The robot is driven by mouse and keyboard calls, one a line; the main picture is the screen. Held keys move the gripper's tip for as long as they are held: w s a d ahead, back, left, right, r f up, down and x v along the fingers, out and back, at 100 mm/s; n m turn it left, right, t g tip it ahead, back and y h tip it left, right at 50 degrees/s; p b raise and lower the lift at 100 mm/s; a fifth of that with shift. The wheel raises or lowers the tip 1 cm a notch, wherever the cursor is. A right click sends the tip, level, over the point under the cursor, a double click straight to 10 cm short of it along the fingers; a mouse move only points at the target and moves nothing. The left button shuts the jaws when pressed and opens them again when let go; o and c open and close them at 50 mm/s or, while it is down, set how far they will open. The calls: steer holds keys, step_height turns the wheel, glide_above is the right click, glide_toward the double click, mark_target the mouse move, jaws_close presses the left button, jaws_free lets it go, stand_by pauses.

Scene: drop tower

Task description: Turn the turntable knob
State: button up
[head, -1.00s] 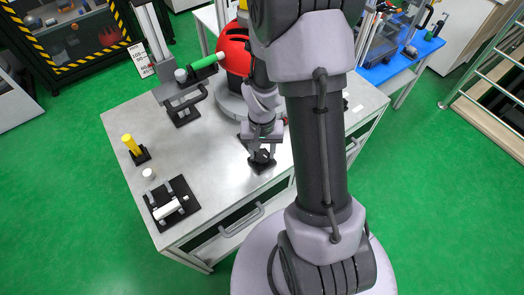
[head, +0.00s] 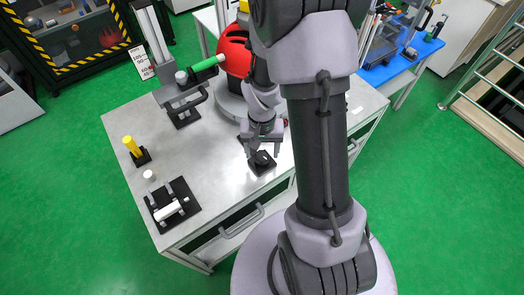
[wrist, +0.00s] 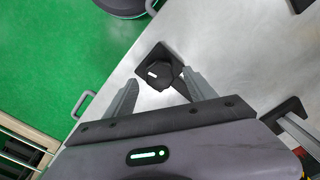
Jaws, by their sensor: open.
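The turntable knob (head: 262,158) is black and sits on a small black square plate near the front edge of the grey table. In the wrist view, the knob (wrist: 160,70) has a short white mark on its top. My gripper (head: 263,150) is just above and behind the knob, with its fingers spread apart and nothing between them. In the wrist view, my gripper (wrist: 160,83) has one finger on each side of the knob's near side, and the fingers look clear of it. The knob is partly hidden by my gripper in the head view.
A yellow peg (head: 132,145), a white cap (head: 149,174) and a white cylinder on a black holder (head: 186,190) stand at the table's left. The table between is clear.

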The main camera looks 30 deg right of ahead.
mark_target(262, 156)
step_height(262, 156, up, 16)
steer(key=p, duration=0.6)
